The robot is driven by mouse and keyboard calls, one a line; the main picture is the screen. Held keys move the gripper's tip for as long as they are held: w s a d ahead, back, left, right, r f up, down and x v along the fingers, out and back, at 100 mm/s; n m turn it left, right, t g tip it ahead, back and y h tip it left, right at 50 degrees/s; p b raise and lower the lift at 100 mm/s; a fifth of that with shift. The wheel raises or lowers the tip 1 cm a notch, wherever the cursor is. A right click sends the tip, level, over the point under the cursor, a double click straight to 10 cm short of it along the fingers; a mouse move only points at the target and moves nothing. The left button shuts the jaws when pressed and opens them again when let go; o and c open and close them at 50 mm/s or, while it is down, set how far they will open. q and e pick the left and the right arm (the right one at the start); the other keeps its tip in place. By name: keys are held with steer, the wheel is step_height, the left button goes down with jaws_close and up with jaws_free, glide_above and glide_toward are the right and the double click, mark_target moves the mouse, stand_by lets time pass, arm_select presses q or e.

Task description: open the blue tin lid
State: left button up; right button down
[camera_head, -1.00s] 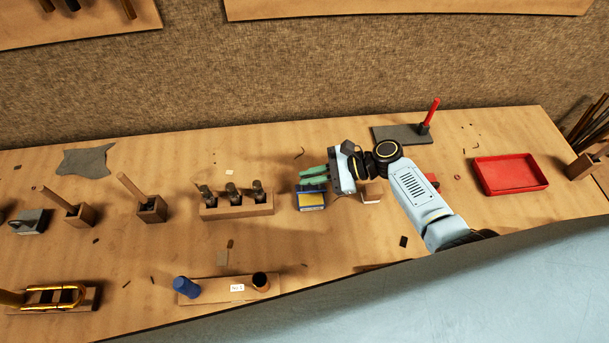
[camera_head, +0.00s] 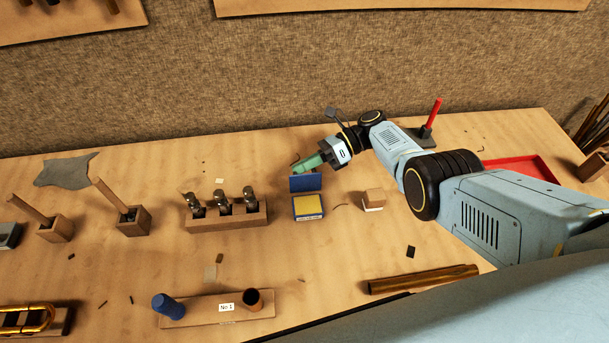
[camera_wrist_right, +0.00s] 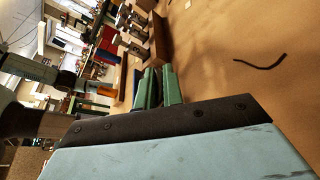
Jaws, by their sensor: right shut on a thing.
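The blue tin (camera_head: 308,216) stands on the bench, mid-right in the head view, with a yellow inside facing up. Its blue lid (camera_head: 306,183) stands raised along the tin's back edge. My right gripper (camera_head: 308,163), with green fingers, is at the lid's upper edge, behind the tin, and is shut on the lid. The exact contact is hard to see in the head view. In the wrist view the green fingers (camera_wrist_right: 158,88) lie close together.
A wooden block with several metal tools (camera_head: 228,217) stands left of the tin. A small wooden block (camera_head: 374,198) is to the right. A red tray (camera_head: 530,168) is partly behind my right arm. A brass tube (camera_head: 423,280) lies in front. Bare bench lies in front of the tin.

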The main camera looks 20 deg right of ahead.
arm_select(q)
steer(key=shift+w+f+b, duration=0.1)
steer(key=shift+f+b, duration=0.9)
steer(key=shift+f, duration=0.4)
arm_select(e)
steer(key=shift+w+f+m+g, duration=0.3)
steer(key=shift+w+f+m, duration=0.05)
steer(key=shift+m, duration=0.25)
steer(key=c, duration=1.8)
jaws_free()
steer(key=b+v, duration=0.1)
steer(key=v, duration=0.2)
steer(key=b+v, duration=0.1)
steer(key=v, duration=0.3)
steer(key=b+v, duration=0.2)
steer(key=v, duration=0.1)
steer(key=shift+w+d+f, duration=0.1)
steer(key=shift+d+f, duration=0.2)
steer(key=shift+f, duration=0.05)
arm_select(q)
steer(key=a+f+b, duration=0.1)
steer(key=a+f, duration=0.3)
steer(key=f, duration=0.1)
steer(key=shift+a+f+y, duration=0.2)
steer(key=shift+y, duration=0.1)
arm_select(e)
steer(key=shift+v, duration=1.55)
